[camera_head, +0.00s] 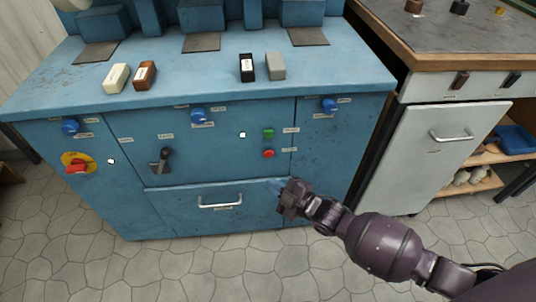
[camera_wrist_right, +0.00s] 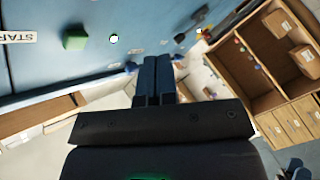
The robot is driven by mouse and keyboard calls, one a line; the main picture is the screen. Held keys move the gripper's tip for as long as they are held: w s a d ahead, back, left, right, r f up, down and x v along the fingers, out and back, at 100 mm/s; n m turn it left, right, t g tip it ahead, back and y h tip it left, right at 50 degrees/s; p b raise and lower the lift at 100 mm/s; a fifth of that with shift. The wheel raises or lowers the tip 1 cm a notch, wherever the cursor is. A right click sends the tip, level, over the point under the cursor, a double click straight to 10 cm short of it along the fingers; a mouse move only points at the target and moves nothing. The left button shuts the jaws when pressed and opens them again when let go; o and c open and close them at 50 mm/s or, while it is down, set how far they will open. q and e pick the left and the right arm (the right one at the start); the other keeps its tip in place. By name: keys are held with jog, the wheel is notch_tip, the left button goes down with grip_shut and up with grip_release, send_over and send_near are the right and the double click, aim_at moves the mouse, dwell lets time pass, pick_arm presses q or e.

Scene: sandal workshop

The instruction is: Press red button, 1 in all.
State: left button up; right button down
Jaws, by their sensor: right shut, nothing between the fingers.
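The small round red button (camera_head: 268,153) is on the front of the blue machine cabinet (camera_head: 220,165), just below a green button (camera_head: 268,133). My right gripper (camera_head: 274,185) is shut and empty, a little below the red button in the head view and close to the cabinet front. In the right wrist view its fingers (camera_wrist_right: 157,72) are together, and the green button (camera_wrist_right: 75,38) shows to their upper left. I cannot make out the red button in that view. My left gripper is not in view.
A red switch on a yellow plate (camera_head: 76,165), a black lever (camera_head: 161,160) and blue knobs (camera_head: 200,116) are also on the front. A drawer handle (camera_head: 220,201) sits low. Small blocks (camera_head: 246,68) lie on top. A white-door cabinet (camera_head: 440,150) stands right.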

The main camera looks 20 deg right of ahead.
aim_at(268, 153)
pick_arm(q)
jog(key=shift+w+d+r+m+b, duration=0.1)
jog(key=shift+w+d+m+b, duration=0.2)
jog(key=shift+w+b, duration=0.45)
pick_arm(e)
jog(key=w+d, duration=0.2)
jog(key=w, duration=0.5)
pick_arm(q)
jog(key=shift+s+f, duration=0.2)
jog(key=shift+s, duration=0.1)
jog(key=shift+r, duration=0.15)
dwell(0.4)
pick_arm(e)
jog(key=shift+w, duration=0.15)
dwell(0.5)
jog(key=shift+w+d, duration=0.15)
jog(key=shift+w, duration=0.15)
